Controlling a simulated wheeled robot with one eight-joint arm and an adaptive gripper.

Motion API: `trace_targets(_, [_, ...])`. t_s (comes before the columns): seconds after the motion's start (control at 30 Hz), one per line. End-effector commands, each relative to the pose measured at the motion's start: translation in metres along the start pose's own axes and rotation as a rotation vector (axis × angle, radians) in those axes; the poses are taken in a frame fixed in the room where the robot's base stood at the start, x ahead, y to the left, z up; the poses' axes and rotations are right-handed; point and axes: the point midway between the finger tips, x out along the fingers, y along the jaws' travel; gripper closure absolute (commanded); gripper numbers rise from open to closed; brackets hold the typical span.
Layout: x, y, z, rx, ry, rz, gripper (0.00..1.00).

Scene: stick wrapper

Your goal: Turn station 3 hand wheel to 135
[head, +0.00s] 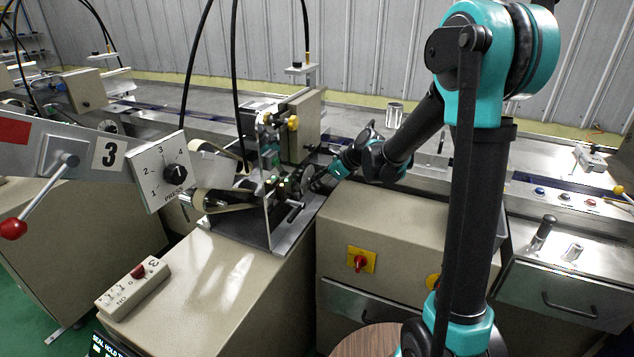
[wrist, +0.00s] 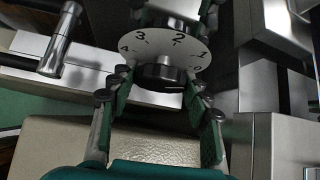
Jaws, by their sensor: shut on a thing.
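In the wrist view, a dark round hand wheel (wrist: 165,76) sits in front of a white dial (wrist: 178,50) numbered 0 to 4. My gripper (wrist: 162,88) is shut on this wheel, with one green-padded finger on each side. A small pale mark shows on the wheel's lower edge; its exact reading is unclear. In the head view, my gripper (head: 315,178) reaches the station from the right, and the wheel is mostly hidden there.
A PRESS dial (head: 162,173) and a red-balled lever (head: 38,198) are at left. A control box (head: 133,287) lies on the cabinet top. A clear guard (head: 268,205) and a yellow knob (head: 293,123) stand close to my gripper. A chrome post (wrist: 62,45) is at left in the wrist view.

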Motion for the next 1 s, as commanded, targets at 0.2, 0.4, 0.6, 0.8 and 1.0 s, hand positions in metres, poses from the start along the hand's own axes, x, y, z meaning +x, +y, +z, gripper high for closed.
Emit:
trace_targets(0.2, [0.0003,0.0033,0.0,-0.148,0.0,-0.144,0.81])
trace_targets(0.4, [0.0007,0.0041,-0.0002,-0.282,-0.001,-0.279,0.81])
trace_targets(0.6, [0.001,0.0043,-0.0004,-0.414,-0.001,-0.412,0.81])
trace_targets(0.8, [0.0016,0.0045,-0.0009,-0.533,-0.001,-0.531,0.81])
trace_targets(1.0, [0.002,0.0046,-0.0013,-0.624,-0.001,-0.623,0.81])
